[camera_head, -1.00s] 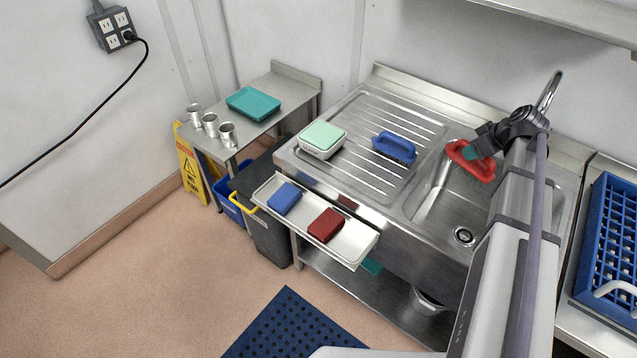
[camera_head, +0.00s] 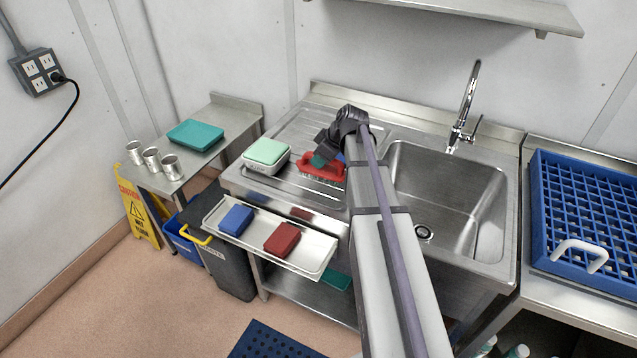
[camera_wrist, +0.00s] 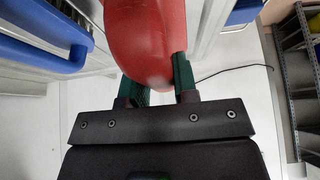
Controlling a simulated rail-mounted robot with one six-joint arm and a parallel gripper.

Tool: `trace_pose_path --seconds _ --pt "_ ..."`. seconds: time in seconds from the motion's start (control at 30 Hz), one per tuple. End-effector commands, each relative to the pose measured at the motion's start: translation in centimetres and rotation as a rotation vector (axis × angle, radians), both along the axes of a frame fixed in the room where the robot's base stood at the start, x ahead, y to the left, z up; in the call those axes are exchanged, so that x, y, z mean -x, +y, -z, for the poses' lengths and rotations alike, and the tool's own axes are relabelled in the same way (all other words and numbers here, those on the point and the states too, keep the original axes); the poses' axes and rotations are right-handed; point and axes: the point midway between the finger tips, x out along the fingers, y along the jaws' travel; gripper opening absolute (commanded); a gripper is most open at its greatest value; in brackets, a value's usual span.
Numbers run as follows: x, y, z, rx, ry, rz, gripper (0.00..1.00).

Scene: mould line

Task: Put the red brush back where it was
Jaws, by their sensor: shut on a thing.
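The red brush (camera_head: 322,170) has a red handle and pale bristles facing down. My gripper (camera_head: 319,160) is shut on its handle, over the ribbed drainboard (camera_head: 290,178) left of the sink. I cannot tell whether the bristles touch the drainboard. In the wrist view the red handle (camera_wrist: 146,40) sits between the green fingers of my gripper (camera_wrist: 158,84). A blue brush (camera_head: 341,157) is mostly hidden behind the red one and my arm. Its blue handle shows at the left in the wrist view (camera_wrist: 40,45).
A white box with a green lid (camera_head: 265,157) stands close left of the red brush. The sink basin (camera_head: 445,190) is empty. A blue rack (camera_head: 585,215) stands at the right.

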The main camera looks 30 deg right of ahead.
Motion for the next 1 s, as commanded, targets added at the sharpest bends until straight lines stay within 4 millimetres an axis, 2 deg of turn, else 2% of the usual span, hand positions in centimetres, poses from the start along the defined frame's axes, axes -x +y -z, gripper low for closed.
trace_pose_path --seconds 0.13,0.3,0.5,0.67,0.7,0.93,1.0 --pt "0.0 0.0 0.9 0.0 0.0 0.0 0.0" --pt "0.0 0.0 4.2 0.0 0.0 0.0 0.0" --pt "0.0 0.0 3.7 0.0 0.0 0.0 0.0" --pt "0.0 0.0 4.2 0.0 0.0 0.0 0.0" --pt "0.0 0.0 4.0 0.0 0.0 0.0 0.31" --pt "0.0 0.0 4.0 0.0 0.0 0.0 0.53" --pt "0.0 0.0 4.0 0.0 0.0 0.0 0.53"
